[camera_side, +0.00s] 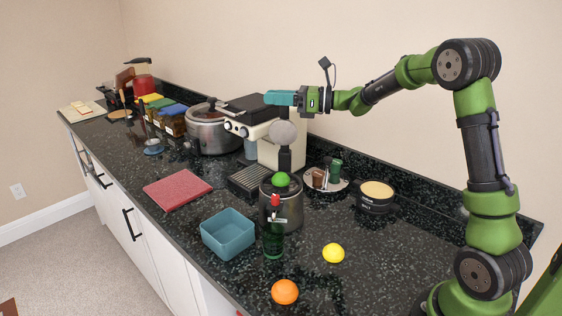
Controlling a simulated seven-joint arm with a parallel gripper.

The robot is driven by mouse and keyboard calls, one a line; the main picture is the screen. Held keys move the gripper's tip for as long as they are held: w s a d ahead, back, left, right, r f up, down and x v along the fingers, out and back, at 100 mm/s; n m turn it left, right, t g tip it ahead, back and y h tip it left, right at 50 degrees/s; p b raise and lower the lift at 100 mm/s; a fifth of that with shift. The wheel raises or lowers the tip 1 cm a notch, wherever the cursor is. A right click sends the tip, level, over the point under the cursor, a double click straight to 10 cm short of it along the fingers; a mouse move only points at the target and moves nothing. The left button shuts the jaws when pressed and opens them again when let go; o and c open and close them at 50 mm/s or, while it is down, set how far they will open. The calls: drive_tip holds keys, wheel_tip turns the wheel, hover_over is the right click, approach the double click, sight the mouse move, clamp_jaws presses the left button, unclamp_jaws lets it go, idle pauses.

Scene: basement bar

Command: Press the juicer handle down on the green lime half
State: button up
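A green lime half (281,179) sits cut side hidden on top of a grey metal juicer (292,207) in the middle of the counter. A dark upright piece (285,160) topped by a grey rounded part (284,134) rises behind the lime; it looks like the juicer handle, standing up. My gripper (272,98), with teal fingers, is above the rounded part, pointing left and apart from it in the picture. The finger gap is not visible from this side. A dark green bottle with a red top (274,232) stands in front of the juicer and hides part of it.
A white coffee machine (267,142) stands close behind the juicer. A blue open box (228,234), yellow lemon (333,253), orange (285,291) and black tin (376,196) lie around it. A red board (178,189) lies left. The front right counter is fairly clear.

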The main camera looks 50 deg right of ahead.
clamp_jaws()
drive_tip(key=s+a+f+n, duration=0.4)
drive_tip(key=s+a+n, duration=0.2)
drive_tip(key=a+n, duration=0.2)
drive_tip(key=s+a+f+n, duration=0.2)
drive_tip(key=f+n, duration=0.5)
drive_tip(key=f, duration=0.4)
drive_tip(key=shift+a+f, duration=0.4)
drive_tip(key=shift+a, duration=0.35)
drive_tip(key=shift+s+d+f, duration=0.1)
drive_tip(key=o, duration=0.5)
unclamp_jaws()
